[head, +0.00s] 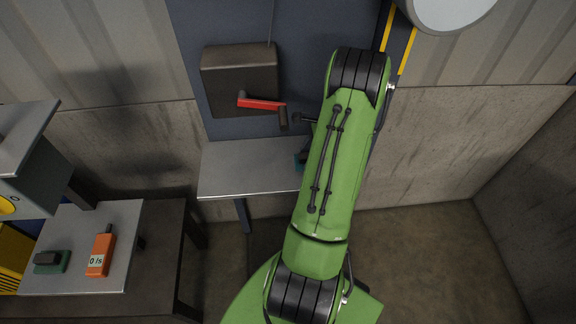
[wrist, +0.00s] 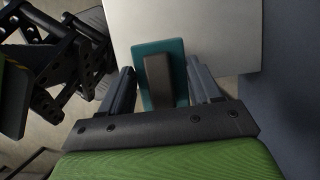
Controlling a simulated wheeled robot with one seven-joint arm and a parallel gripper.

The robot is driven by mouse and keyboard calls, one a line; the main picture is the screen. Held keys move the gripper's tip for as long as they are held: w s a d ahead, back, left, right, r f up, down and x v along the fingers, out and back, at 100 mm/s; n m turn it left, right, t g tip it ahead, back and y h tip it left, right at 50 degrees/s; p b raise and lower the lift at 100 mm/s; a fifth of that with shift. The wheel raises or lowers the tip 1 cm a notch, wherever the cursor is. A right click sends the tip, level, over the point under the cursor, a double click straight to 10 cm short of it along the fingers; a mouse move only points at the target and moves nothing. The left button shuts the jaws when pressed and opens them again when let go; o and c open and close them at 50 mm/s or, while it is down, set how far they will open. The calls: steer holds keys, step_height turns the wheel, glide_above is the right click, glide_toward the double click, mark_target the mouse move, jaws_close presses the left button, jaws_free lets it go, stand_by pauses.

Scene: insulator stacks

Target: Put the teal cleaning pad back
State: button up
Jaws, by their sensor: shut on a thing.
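The teal cleaning pad (wrist: 177,49) has a dark grey block-shaped handle (wrist: 158,80) on top. In the wrist view it sits between the two fingers of my gripper (wrist: 160,72), which is shut on it. The pad lies over the pale metal shelf (wrist: 225,30); I cannot tell whether it touches the surface. In the head view only a small teal corner of the pad (head: 299,161) shows at the left side of my green arm, above the same shelf (head: 245,170). My arm hides the rest of the pad and most of the gripper there.
A dark box (head: 240,75) with a red-handled lever (head: 262,103) is on the wall above the shelf. At lower left, a metal plate (head: 105,225) holds an orange meter (head: 101,254) and a green pad with a dark handle (head: 50,262). The shelf's left part is clear.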

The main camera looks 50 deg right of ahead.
glide_above(284, 172)
steer(key=s+d, duration=0.1)
steer(key=shift+s+d, duration=0.1)
steer(key=shift+s, duration=0.1)
steer(key=f, duration=0.1)
steer(key=f+b, duration=0.1)
steer(key=f, duration=0.1)
steer(key=shift+w+a+f+b, duration=0.1)
steer(key=shift+a+f+b, duration=0.1)
steer(key=shift+b, duration=0.1)
steer(key=shift+d+f, duration=0.1)
steer(key=shift+f, duration=0.05)
steer(key=shift+c, duration=0.5)
steer(key=o, duration=1)
steer(key=shift+o, duration=0.2)
